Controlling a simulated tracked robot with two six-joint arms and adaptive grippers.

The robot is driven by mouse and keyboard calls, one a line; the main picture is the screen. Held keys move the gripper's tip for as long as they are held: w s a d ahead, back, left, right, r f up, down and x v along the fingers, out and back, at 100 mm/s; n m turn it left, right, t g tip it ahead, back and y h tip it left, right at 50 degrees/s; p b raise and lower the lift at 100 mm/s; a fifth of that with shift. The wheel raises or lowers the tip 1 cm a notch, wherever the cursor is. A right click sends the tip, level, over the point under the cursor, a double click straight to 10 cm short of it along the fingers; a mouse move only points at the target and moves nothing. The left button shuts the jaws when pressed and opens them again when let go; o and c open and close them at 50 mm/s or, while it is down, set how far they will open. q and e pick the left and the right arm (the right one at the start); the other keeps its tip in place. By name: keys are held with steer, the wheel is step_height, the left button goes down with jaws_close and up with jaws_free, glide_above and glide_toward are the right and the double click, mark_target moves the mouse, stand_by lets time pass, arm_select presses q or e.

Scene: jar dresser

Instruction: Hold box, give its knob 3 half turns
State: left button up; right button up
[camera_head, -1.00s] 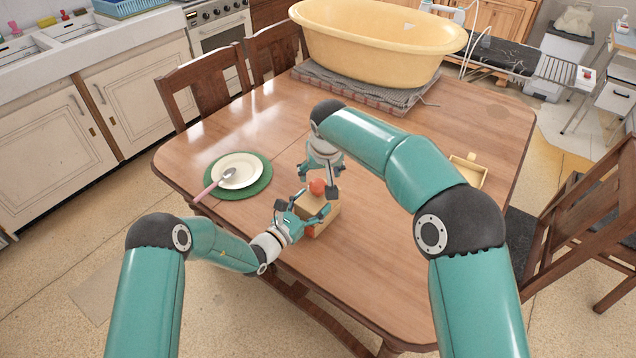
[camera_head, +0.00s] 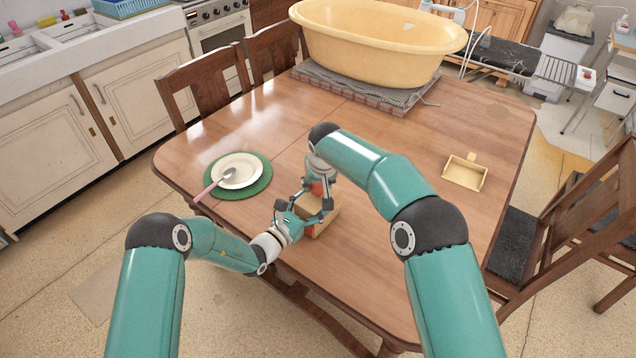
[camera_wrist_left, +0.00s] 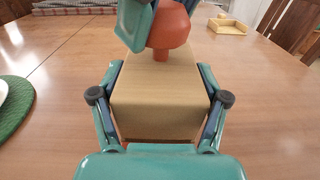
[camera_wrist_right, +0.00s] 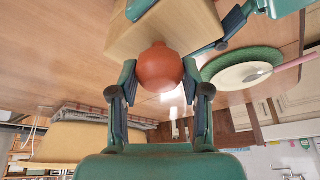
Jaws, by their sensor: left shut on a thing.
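The wooden box (camera_head: 322,224) stands near the front edge of the table. My left gripper (camera_head: 302,208) is shut on it, one finger on each side, as the left wrist view shows around the pale box top (camera_wrist_left: 160,95). A round orange-red knob (camera_wrist_left: 168,30) rises on a short stem from the box top. My right gripper (camera_wrist_right: 160,85) is above the box, with its fingers on either side of the knob (camera_wrist_right: 160,68). I cannot tell whether both fingers press on it. In the head view my right wrist partly hides the knob.
A white plate (camera_head: 242,164) with a spoon lies on a green mat (camera_head: 262,182), left of the box. A small yellow tray (camera_head: 464,174) is on the right. A large yellow tub (camera_head: 380,45) stands at the back. The table (camera_head: 400,150) between is clear.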

steer(key=c, duration=0.5)
steer(key=shift+m, duration=0.4)
steer(key=m+h, duration=0.1)
steer(key=m, duration=0.2)
steer(key=shift+m+h, duration=0.4)
steer(key=shift+w+m+g+h, duration=0.15)
steer(key=shift+m+h, duration=0.3)
steer(key=shift+m, duration=0.65)
steer(key=shift+s+m+g+h, duration=0.15)
steer(key=shift+m+h, duration=0.3)
steer(key=shift+m, duration=0.65)
steer(key=o, duration=1.2)
steer(key=shift+c, duration=0.2)
